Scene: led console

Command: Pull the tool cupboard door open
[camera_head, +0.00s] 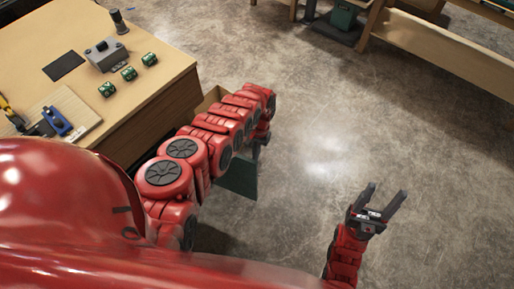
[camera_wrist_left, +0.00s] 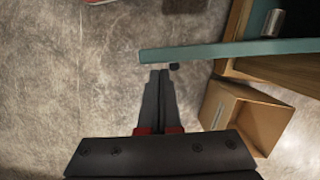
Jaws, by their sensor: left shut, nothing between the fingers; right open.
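The tool cupboard door is a teal panel (camera_head: 240,176), partly hidden behind my left arm in the head view. In the left wrist view the door (camera_wrist_left: 225,51) is seen nearly edge-on. It stands out from the wooden cupboard (camera_wrist_left: 296,72) at the right, so it is open. A small dark piece (camera_wrist_left: 174,66) shows at the door near my fingertips. My left gripper (camera_wrist_left: 160,72) is shut and empty, its tips close to the door's free end; I cannot tell whether they touch. It also shows in the head view (camera_head: 262,142). My right gripper (camera_head: 378,200) is open and empty.
A cardboard box (camera_wrist_left: 245,116) stands beside the cupboard. A metal cylinder (camera_wrist_left: 272,22) shows beyond the door. The wooden desk (camera_head: 160,72) at left holds a grey device (camera_head: 106,54) and several green parts. A bench (camera_head: 440,45) stands at upper right. The concrete floor between is clear.

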